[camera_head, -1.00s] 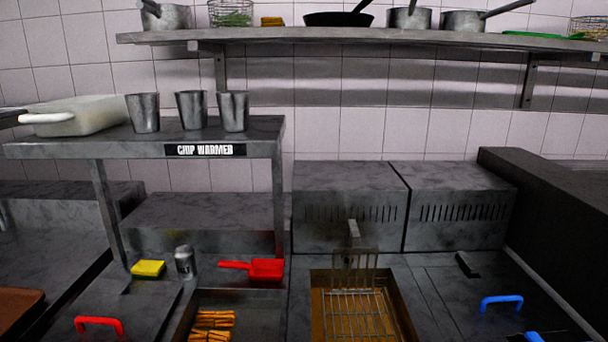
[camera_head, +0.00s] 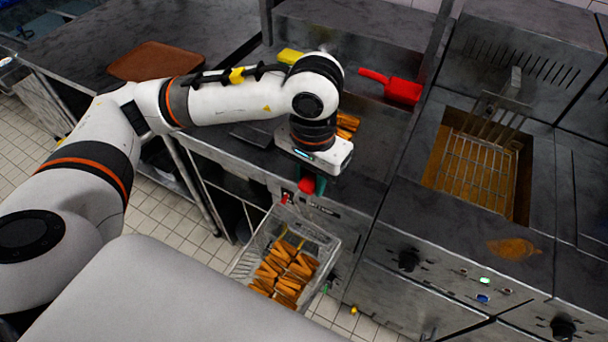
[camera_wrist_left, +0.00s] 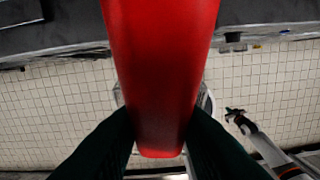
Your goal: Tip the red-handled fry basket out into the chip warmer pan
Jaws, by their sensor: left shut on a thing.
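My left gripper (camera_head: 308,188) is shut on the red handle (camera_head: 307,184) of a wire fry basket (camera_head: 327,245). The basket holds several orange chips (camera_head: 285,268) and hangs over the floor in front of the counter, below counter height. In the left wrist view the red handle (camera_wrist_left: 160,70) fills the middle between the dark fingers; the basket is mostly hidden behind it. The chip warmer pan (camera_head: 375,135) is set in the counter behind the gripper, partly hidden by my wrist, with some chips (camera_head: 347,122) in it. My right gripper (camera_wrist_left: 236,115) shows small in the left wrist view.
A red scoop (camera_head: 403,91) and a yellow sponge (camera_head: 290,56) lie behind the pan. To the right, another wire basket (camera_head: 480,160) sits in a fryer. A brown tray (camera_head: 155,62) lies on the left counter. The counter's front edge lies between basket and pan.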

